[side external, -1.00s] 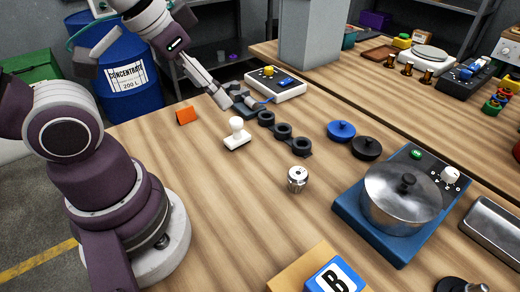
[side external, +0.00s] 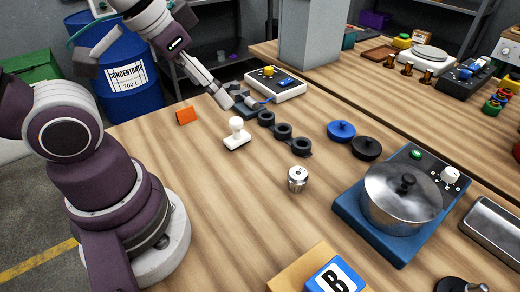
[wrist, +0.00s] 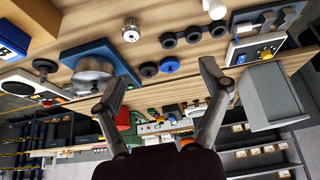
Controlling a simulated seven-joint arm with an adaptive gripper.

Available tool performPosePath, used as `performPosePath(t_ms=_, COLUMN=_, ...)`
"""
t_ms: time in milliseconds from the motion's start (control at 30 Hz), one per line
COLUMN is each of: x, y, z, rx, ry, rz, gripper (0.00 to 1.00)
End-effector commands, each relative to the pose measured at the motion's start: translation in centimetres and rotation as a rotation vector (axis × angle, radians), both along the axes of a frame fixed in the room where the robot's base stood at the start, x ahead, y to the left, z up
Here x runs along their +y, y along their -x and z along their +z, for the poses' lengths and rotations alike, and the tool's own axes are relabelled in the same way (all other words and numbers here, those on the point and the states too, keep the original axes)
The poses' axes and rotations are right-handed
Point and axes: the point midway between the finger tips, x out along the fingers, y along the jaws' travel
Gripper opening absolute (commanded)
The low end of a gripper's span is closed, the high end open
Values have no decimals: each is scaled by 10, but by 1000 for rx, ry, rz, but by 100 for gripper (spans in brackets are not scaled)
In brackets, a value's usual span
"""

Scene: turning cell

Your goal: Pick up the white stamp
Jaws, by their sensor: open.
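The white stamp (side external: 237,134) stands upright on the wooden table, its round knob up on a flat rectangular base. In the wrist view the stamp (wrist: 216,9) shows at the top edge, partly cut off. My gripper (side external: 227,103) is just behind the stamp and above the table in the side view, apart from it. In the wrist view my gripper (wrist: 165,75) is open, with nothing between its two fingers.
A black three-ring holder (side external: 284,132) lies right of the stamp. An orange block (side external: 186,115) is to its left, and a control box (side external: 276,84) stands behind. A metal knob-like part (side external: 298,178) and a pot (side external: 402,197) on a blue hot plate are nearer right.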

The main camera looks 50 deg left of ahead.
Motion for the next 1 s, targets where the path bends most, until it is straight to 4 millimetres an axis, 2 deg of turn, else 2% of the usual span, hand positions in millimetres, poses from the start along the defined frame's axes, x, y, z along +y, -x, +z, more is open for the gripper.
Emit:
performPosePath(t_ms=33, x=0, y=0, z=0, rx=0, ry=0, rz=0, gripper=88)
performPosePath(t_ms=100, x=0, y=0, z=0, rx=0, ry=0, rz=0, gripper=97)
performPosePath(t_ms=133, x=0, y=0, z=0, rx=0, ry=0, rz=0, gripper=98)
performPosePath(t_ms=400, x=0, y=0, z=0, rx=0, ry=0, rz=1, gripper=98)
performPosePath(t_ms=500, x=4, y=-6, z=1, rx=26, ry=26, rz=71, gripper=98)
performPosePath(t_ms=567, x=10, y=-16, z=1, rx=68, ry=68, rz=191, gripper=98)
performPosePath(t_ms=667, x=28, y=-42, z=-4, rx=161, ry=176, rz=505, gripper=98)
performPosePath(t_ms=733, x=45, y=-60, z=-15, rx=227, ry=258, rz=747, gripper=98)
performPosePath(t_ms=900, x=89, y=-92, z=-59, rx=358, ry=428, rz=1300, gripper=98)
performPosePath(t_ms=1000, x=108, y=-99, z=-83, rx=409, ry=494, rz=1530, gripper=98)
